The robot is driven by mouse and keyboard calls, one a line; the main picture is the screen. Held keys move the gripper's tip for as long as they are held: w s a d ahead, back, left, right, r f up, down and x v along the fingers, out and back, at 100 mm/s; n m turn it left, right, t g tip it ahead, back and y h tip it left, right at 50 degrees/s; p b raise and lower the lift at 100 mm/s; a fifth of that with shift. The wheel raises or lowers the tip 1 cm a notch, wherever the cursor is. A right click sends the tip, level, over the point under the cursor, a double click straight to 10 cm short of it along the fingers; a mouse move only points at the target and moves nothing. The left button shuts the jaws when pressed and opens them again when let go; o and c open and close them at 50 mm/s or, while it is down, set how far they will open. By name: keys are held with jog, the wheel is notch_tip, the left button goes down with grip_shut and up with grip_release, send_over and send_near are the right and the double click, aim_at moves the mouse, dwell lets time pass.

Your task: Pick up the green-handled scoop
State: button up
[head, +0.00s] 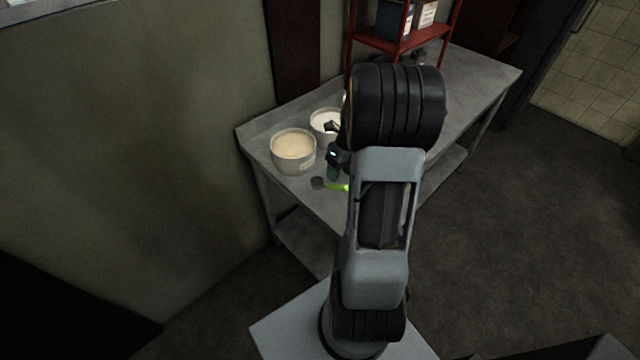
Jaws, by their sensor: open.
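The scoop (337,187) lies on the grey metal table, near its front edge. Its bright green handle points right and runs behind my arm, and its small dark bowl (318,183) is at the left end. My gripper (333,154) is partly hidden behind my arm. Its visible dark parts are just above the scoop in the picture, between the scoop and the white tub. The gripper is open, and I see nothing held in it. I cannot tell its exact height above the table.
A large tub of beige contents (293,146) stands left of my gripper, and a smaller tub of white contents (322,120) stands behind it. A red shelf (375,42) with boxes stands at the back of the table (480,75). A wall is on the left.

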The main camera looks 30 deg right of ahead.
aim_at(335, 187)
jog(key=shift+a+p+x, duration=0.15)
jog(key=shift+p+x, duration=0.05)
jog(key=shift+x, duration=1.4)
jog(key=shift+a+p+x, duration=0.15)
jog(key=shift+x, duration=1.45)
jog(key=shift+s+r, duration=0.1)
jog(key=shift+c, duration=0.4)
grip_shut()
